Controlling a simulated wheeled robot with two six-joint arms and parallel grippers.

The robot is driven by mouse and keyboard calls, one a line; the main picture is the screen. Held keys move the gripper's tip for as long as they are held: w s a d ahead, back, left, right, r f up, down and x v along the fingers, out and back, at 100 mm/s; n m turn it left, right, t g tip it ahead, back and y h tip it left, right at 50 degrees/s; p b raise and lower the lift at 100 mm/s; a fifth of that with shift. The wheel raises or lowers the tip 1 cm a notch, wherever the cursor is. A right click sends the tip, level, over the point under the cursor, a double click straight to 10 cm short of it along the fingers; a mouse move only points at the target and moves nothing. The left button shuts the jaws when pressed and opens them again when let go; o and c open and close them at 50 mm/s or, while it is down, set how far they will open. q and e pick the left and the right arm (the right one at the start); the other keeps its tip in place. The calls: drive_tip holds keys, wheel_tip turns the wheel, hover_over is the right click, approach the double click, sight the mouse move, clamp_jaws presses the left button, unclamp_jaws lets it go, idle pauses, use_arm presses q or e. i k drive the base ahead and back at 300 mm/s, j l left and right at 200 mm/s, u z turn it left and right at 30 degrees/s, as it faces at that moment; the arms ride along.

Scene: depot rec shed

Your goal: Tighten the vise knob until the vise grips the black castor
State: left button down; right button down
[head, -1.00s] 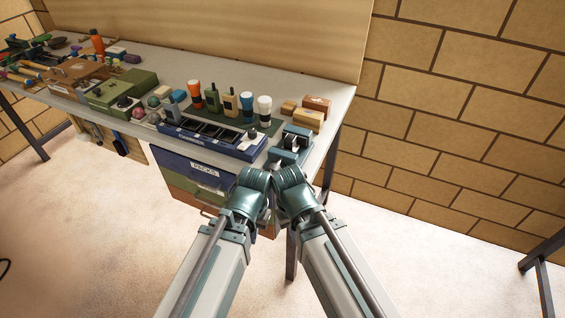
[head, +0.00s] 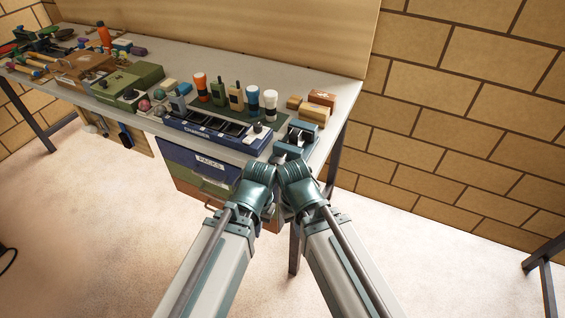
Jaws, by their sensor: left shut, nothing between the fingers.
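The small blue-grey vise (head: 303,128) stands at the front right corner of the bench. Something small and dark sits between its jaws, but I cannot tell for sure that it is the black castor. The vise knob is not clear to see, with my wrists in front of the near side. My left gripper (head: 277,161) is shut and empty, just in front of the vise at the bench's front edge. My right wrist is close beside it on the right. The right fingers are too hidden to read.
A blue charger tray (head: 215,136) is left of the vise, with several torches and radios on a green mat behind. Wooden blocks (head: 317,110) lie behind the vise. Drawers marked PACKS (head: 205,164) hang below the bench (head: 338,93).

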sight(277, 161)
drive_tip(key=i+l, duration=0.1)
drive_tip(key=l, duration=0.45)
drive_tip(key=i+l, duration=0.1)
drive_tip(key=l, duration=0.4)
drive_tip(key=i+l, duration=0.15)
drive_tip(key=l, duration=0.4)
drive_tip(key=i+l, duration=0.1)
drive_tip(key=l, duration=0.4)
drive_tip(key=u, duration=1.5)
